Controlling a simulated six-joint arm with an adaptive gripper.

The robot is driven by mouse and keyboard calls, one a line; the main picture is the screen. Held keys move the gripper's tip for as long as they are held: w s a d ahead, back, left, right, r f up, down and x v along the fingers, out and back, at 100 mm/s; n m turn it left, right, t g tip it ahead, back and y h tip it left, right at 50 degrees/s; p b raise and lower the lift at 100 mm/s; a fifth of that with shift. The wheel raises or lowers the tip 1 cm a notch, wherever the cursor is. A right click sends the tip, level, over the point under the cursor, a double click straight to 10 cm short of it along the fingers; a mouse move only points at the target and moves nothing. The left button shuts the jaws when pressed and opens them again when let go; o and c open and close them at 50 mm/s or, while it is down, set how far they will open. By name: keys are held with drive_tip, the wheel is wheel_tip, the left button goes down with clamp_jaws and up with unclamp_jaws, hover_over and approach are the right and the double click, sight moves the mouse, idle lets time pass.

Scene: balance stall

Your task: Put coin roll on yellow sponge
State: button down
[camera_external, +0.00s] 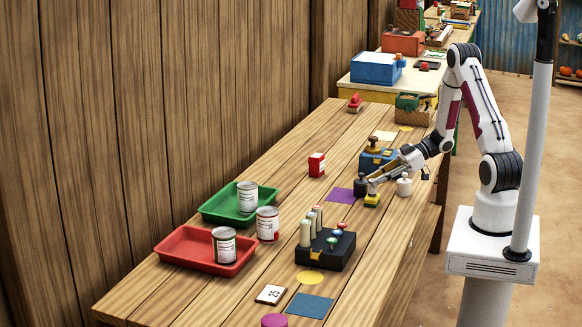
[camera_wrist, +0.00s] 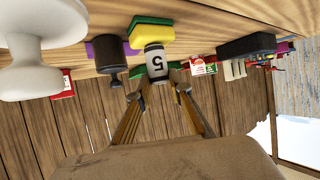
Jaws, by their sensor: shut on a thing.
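The coin roll (camera_wrist: 156,64) is a pale cylinder with a dark band and a "5" in the wrist view. My gripper (camera_wrist: 162,92) is shut on it; the same gripper (camera_external: 373,184) shows at the right of the table in the external view. The yellow sponge (camera_wrist: 134,45) has a green layer against the table and lies right behind the coin roll in the wrist view. In the external view the sponge (camera_external: 371,201) is directly below my fingertips. I cannot tell whether roll and sponge touch. The roll is not clear in the external view.
A dark weight (camera_external: 360,188) stands close left of the sponge, and a white weight (camera_external: 404,187) to its right. A purple mat (camera_external: 341,196) lies left. A black block with pegs (camera_external: 325,252), cans, a green tray (camera_external: 208,211) and a red tray (camera_external: 178,256) stand nearer the camera.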

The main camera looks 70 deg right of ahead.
drive_tip(key=shift+f, duration=0.1)
drive_tip(key=c, duration=1.8)
unclamp_jaws()
drive_tip(key=shift+c, duration=0.2)
drive_tip(key=v, duration=1.2)
